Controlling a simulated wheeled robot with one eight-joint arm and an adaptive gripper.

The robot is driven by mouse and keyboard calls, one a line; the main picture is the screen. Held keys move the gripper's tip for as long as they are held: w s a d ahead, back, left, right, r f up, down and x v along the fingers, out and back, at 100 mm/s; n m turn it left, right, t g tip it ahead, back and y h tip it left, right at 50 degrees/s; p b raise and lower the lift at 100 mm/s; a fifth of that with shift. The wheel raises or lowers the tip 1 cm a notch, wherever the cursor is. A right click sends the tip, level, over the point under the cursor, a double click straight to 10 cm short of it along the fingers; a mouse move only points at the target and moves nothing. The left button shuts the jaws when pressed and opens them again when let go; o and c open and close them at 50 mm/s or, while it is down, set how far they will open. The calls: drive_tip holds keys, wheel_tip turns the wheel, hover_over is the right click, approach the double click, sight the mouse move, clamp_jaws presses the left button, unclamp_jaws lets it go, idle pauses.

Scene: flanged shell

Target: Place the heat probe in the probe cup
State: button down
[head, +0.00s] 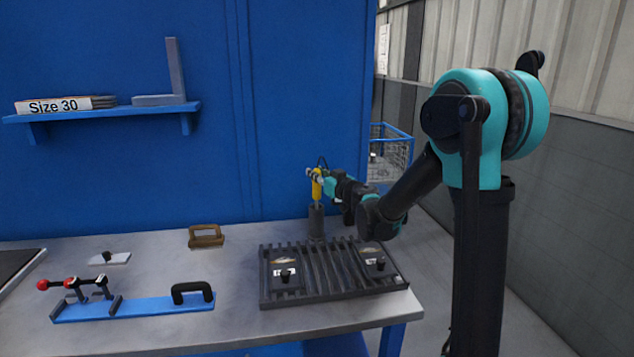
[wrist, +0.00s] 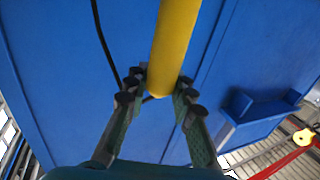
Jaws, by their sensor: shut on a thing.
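The heat probe has a yellow handle (head: 317,189) and stands upright at the back of the bench. In the wrist view the yellow handle (wrist: 174,40) lies between the two fingers, with a black cable beside it. My gripper (head: 315,174) is shut on the handle near its top; its fingers also show in the wrist view (wrist: 160,88). The probe cup (head: 316,222) is a dark grey upright cylinder directly below the probe. The probe's thin lower end meets the cup's mouth in the head view; I cannot tell how far inside it is.
A dark slatted rack (head: 330,285) with two small knobbed plates lies in front of the cup. A blue clamp fixture (head: 140,307), a brown handled block (head: 206,236) and a white knobbed plate (head: 108,258) are at left. A blue wall (head: 300,100) stands close behind.

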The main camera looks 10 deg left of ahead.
drive_tip(key=shift+a+f, duration=0.1)
drive_tip(key=shift+f, duration=1.45)
drive_tip(key=c, duration=1.3)
unclamp_jaws()
drive_tip(key=v, duration=1.2)
